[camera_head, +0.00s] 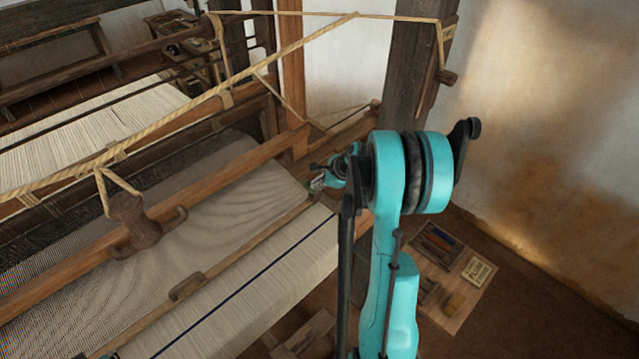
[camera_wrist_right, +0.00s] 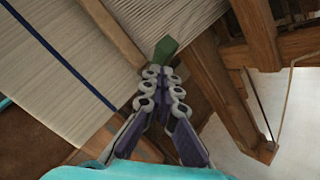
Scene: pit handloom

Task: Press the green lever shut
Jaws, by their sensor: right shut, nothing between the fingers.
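The green lever (camera_wrist_right: 164,50) shows in the right wrist view as a small dark green piece just beyond my right fingertips. It sits near the end of a wooden bar at the edge of the cloth. My right gripper (camera_wrist_right: 161,73) is shut with nothing between its fingers. Its tips are at or very close to the lever's near end; I cannot tell whether they touch. In the head view my right gripper (camera_head: 319,181) is small and partly hidden by my teal arm, at the right end of the loom's front bar. I cannot make out the lever clearly there. My left gripper is not in view.
The woven cloth (camera_head: 235,304) with a dark blue stripe lies left of my arm. A wooden beam (camera_head: 235,178) and a rope (camera_head: 240,78) cross the loom. A dark post (camera_head: 412,65) stands behind my arm. A tray of tools (camera_head: 455,270) lies on the floor at right.

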